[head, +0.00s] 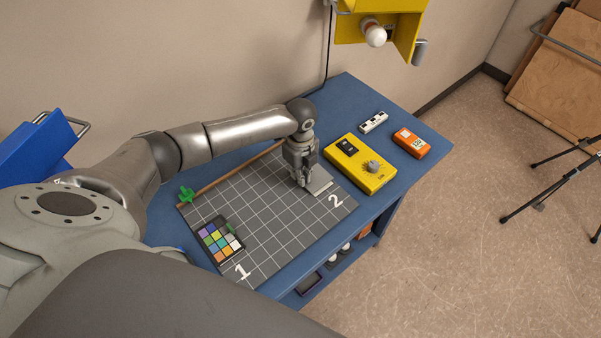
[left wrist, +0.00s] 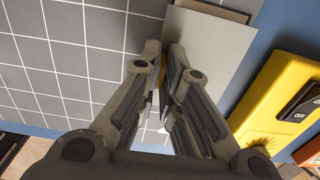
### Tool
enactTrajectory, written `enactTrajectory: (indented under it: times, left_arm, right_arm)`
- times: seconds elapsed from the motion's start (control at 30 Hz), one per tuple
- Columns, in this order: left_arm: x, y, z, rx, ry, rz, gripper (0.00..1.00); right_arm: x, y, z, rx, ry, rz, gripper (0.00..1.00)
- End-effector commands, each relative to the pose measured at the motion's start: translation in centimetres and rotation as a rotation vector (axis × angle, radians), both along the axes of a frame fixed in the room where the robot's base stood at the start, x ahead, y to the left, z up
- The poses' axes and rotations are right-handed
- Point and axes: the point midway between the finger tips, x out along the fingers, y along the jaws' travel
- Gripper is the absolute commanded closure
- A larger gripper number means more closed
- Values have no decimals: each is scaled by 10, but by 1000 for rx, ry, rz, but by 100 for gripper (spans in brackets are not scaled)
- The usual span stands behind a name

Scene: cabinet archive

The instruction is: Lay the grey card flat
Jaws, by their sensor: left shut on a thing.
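The grey card (head: 321,184) is at the right part of the gridded dark mat (head: 262,205), beside the white number 2. It shows larger as a plain grey sheet in the left wrist view (left wrist: 212,48). My left gripper (head: 302,184) reaches down over the mat, with its fingers shut on the card at its left side. In the left wrist view the fingertips (left wrist: 165,48) are close together at the card's edge. The fingers hide part of the card, and I cannot tell whether it lies fully flat or is slightly tilted. My right gripper is not in view.
A yellow box with a knob (head: 364,164) stands just right of the mat. An orange device (head: 411,143) and a black-and-white block (head: 373,122) lie behind it. A colour chart (head: 220,240) and a green clip (head: 187,194) are on the left. The mat's middle is clear.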

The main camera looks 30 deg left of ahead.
Motion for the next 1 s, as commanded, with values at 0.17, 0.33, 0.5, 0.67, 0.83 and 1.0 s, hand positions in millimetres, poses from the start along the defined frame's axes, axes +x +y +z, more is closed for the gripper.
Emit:
enactTrajectory:
  times: [0.17, 0.33, 0.5, 0.67, 0.83, 1.0]
  left_arm:
    - [0, 0, -4, 0, 0, 0, 100]
    - [0, 0, -9, 0, 1, 0, 100]
    - [0, 0, -9, 0, 0, 0, 77]
    - [0, 0, -9, 0, 0, 0, 69]
    - [0, 0, -9, 0, 0, 0, 72]
    - [0, 0, -9, 0, 0, 0, 72]
  right_arm:
    - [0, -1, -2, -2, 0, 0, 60]
    - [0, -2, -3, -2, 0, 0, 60]
    - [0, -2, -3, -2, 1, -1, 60]
    - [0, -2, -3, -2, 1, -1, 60]
    - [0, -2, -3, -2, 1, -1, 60]
    - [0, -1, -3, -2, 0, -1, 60]
